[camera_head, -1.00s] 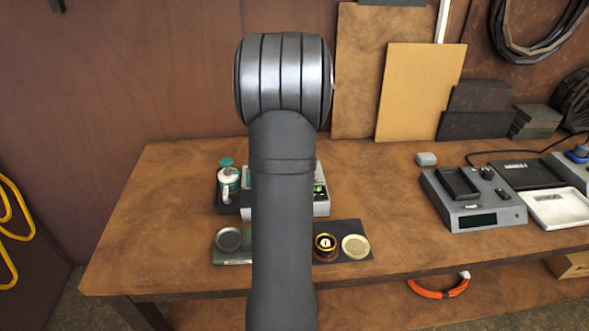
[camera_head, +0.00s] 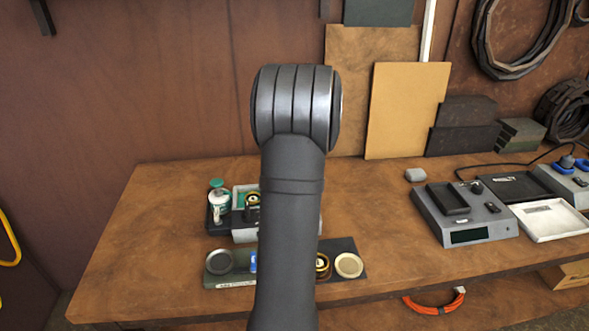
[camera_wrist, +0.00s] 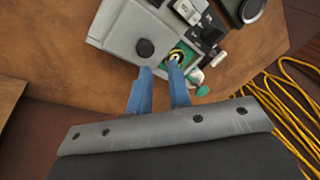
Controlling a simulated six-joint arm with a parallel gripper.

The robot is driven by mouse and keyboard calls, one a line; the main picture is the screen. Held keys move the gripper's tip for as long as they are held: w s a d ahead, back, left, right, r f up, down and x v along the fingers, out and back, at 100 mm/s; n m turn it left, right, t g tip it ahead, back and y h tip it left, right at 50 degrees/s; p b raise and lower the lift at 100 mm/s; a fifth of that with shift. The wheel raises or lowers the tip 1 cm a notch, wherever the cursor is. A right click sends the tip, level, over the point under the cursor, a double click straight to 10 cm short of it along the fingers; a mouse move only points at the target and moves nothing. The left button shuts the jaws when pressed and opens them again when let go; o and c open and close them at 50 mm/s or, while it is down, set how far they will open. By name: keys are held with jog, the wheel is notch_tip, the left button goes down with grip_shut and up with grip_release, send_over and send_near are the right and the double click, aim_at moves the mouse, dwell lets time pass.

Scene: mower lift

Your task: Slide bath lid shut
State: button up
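The bath is a light grey box (camera_head: 245,236), partly hidden behind my arm in the head view. Its grey lid with a round black knob (camera_wrist: 146,47) shows in the wrist view. Beside the lid, part of the bath is open, showing a green interior (camera_wrist: 185,50) with a yellow-and-black ring-shaped thing (camera_wrist: 176,57) in it. My gripper (camera_wrist: 159,68) has two blue fingers standing apart with nothing seen held between them. Its left fingertip appears close to the knob; contact cannot be told. My arm hides the gripper in the head view.
In front lies a dark mat with a grey dish (camera_head: 220,261) and a cream disc (camera_head: 348,265). A grey device (camera_head: 465,215) and white tray (camera_head: 552,219) are at right. The bench between is clear.

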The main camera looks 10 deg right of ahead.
jog(key=d+f+m+y, duration=0.1)
jog(key=m, duration=0.2)
jog(key=s+d+f+m+y, duration=0.1)
jog(key=f+m, duration=0.1)
jog(key=m, duration=0.1)
jog(key=s+d+f+m+y, duration=0.1)
jog(key=m+y, duration=0.1)
jog(key=shift+s+f+m, duration=0.2)
jog(key=shift+f+m, duration=0.2)
grip_shut()
jog(key=d+f+m+y, duration=0.1)
jog(key=m, duration=0.2)
jog(key=s+d+m+t+y, duration=0.1)
jog(key=m, duration=0.1)
jog(key=d+f+m+y, duration=0.1)
jog(key=m, duration=0.2)
jog(key=shift+s+f+m+t, duration=0.3)
jog(key=shift+t, duration=0.1)
jog(key=s+d+f+m+t+y, duration=0.1)
jog(key=d+m+t+y, duration=0.2)
jog(key=m, duration=0.5)
jog(key=s+d+f+m+t+y, duration=0.15)
jog(key=d+m+t, duration=0.3)
jog(key=m, duration=0.45)
jog(key=shift+g, duration=0.35)
jog(key=x, duration=1.3)
jog(key=shift+w+r, duration=0.1)
jog(key=shift+r, duration=0.05)
jog(key=a, duration=1)
jog(key=shift+a, duration=0.3)
